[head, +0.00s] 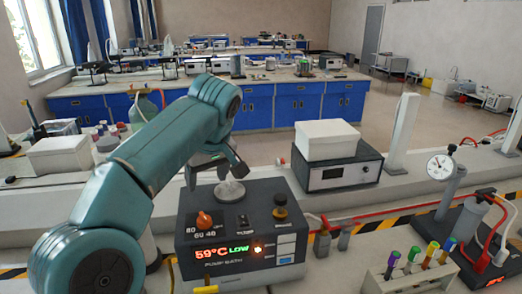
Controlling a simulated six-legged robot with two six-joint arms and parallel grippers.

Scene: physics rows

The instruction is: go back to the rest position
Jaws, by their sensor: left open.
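My left arm comes in from the left, and its gripper (215,172) hangs over the back of a dark control box. The left gripper is open, with its fingers pointing down. A small whitish lump (230,190) shows just below the fingers; I cannot tell whether they touch it. The control box (240,262) has a lit display reading 59°C LOW, an orange knob (204,220) and a black knob (280,207). My right gripper is not in view.
A rack (405,277) with several coloured-cap tubes stands at the front right. A gauge (440,166) and a red hose are behind it. A white box (327,139) sits on a dark instrument at the back. Blue lab benches (298,103) stand beyond.

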